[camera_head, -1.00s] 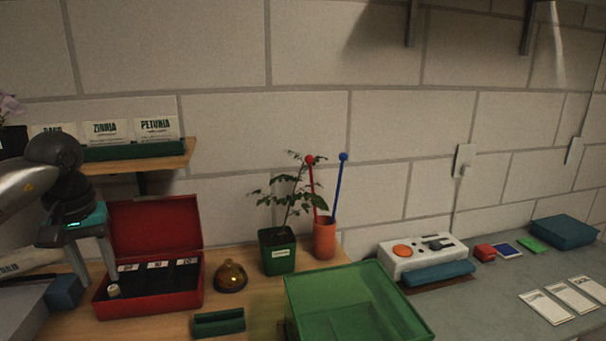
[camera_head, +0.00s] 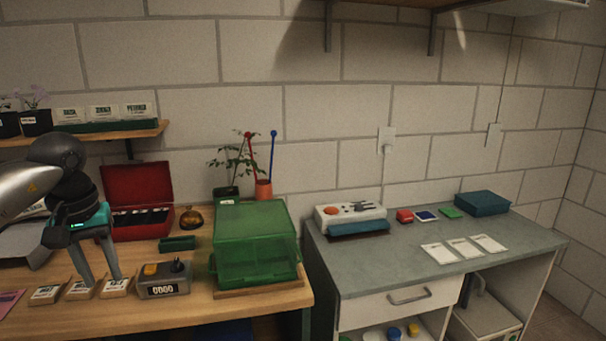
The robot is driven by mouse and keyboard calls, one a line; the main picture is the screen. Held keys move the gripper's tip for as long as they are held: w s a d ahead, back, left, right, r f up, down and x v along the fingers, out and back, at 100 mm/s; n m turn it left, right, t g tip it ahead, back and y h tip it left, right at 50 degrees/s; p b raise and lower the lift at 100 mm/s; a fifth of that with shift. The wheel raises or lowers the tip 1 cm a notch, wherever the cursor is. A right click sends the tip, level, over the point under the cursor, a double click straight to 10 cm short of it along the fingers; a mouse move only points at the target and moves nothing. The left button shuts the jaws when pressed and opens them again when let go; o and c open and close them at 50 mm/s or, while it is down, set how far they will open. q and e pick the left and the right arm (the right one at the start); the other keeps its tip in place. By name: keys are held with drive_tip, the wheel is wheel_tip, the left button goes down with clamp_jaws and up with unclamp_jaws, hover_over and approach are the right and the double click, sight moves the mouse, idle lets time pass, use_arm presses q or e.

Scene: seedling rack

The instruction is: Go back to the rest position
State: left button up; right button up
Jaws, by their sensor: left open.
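My left gripper (camera_head: 97,270) comes in from the left in the head view. Its two fingers point down, apart and empty, just in front of the red box and above the front of the wooden table (camera_head: 235,311). The fingertips overlap small labelled cards (camera_head: 46,293) in the picture; I cannot tell whether they touch. The red box (camera_head: 136,184) stands open with dark compartments. My right gripper is not in view.
A potted plant (camera_head: 228,193) is behind. A grey cabinet (camera_head: 440,240) with a white device (camera_head: 350,216) stands to the right.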

use_arm(q)
drive_tip(key=w+d+f+n+t+h, duration=0.1)
drive_tip(key=w+d+f+n+h, duration=0.2)
drive_tip(key=d+f+n+h, duration=0.5)
drive_tip(key=w+d+f+n+t+h, duration=0.1)
drive_tip(key=w+d+f+n+h, duration=0.25)
drive_tip(key=d, duration=0.85)
wheel_tip(320, 180, down, 14)
drive_tip(key=d+n+t, duration=0.2)
drive_tip(key=n+t, duration=0.6)
drive_tip(key=n, duration=1.3)
drive_tip(key=s+a+f+n+g+y, duration=0.1)
drive_tip(key=s+a+f+n+y, duration=0.3)
drive_tip(key=s+f+n, duration=0.7)
drive_tip(key=s+a+f+n+g+y, duration=0.2)
drive_tip(key=s+f+n+y, duration=0.3)
drive_tip(key=s+f+n, duration=0.6)
drive_tip(key=s+d+f+n+g+y, duration=0.1)
drive_tip(key=s+f+n+g, duration=0.2)
drive_tip(key=s, duration=0.9)
drive_tip(key=s+d+f+n+g+y, duration=0.1)
drive_tip(key=s+f+n+g, duration=0.3)
drive_tip(key=s, duration=0.9)
wheel_tip(320, 180, down, 5)
drive_tip(key=shift+s+d+r+n, duration=0.1)
drive_tip(key=shift+s+d+n, duration=0.25)
drive_tip(key=shift+n, duration=0.7)
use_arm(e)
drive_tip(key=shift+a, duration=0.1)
